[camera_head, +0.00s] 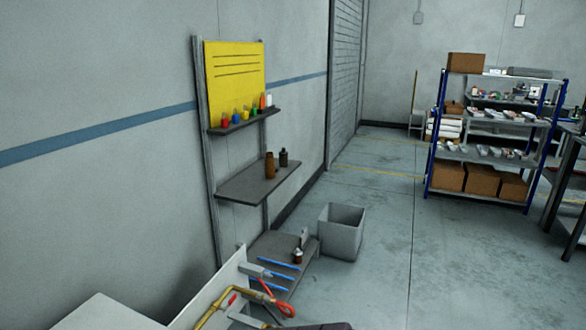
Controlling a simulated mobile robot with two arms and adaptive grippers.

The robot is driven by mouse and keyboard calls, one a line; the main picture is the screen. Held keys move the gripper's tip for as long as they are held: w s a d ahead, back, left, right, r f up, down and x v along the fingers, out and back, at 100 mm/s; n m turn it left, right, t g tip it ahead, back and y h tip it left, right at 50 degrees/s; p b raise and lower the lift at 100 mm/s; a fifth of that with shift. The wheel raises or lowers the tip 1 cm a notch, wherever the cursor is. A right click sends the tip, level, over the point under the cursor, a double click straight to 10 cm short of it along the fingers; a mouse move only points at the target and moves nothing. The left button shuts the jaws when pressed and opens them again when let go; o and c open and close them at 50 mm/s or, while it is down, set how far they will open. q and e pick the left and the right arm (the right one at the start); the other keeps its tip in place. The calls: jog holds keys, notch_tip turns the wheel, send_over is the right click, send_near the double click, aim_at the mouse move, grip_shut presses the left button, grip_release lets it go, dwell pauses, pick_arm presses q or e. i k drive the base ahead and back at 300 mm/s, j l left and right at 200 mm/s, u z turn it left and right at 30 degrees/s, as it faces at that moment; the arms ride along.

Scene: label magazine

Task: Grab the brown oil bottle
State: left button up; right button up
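A brown bottle (270,166) stands upright on the middle shelf (238,191) of a wall-side rack. A darker, near-black bottle (284,158) stands just right of it and slightly farther back. A small bottle with a pale lower part (297,257) is on the low bottom shelf (268,243). Labels are too small to read. Neither of my grippers can be made out in the head view.
A yellow board (234,72) hangs above a top shelf (243,122) with several small coloured containers. A grey open bin (341,235) stands right of the rack. A white panel (212,293) with yellow piping is in front. A blue-framed rack (433,135) stands right. Floor between is clear.

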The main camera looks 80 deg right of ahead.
aim_at(269, 159)
jog(key=z, duration=2.5)
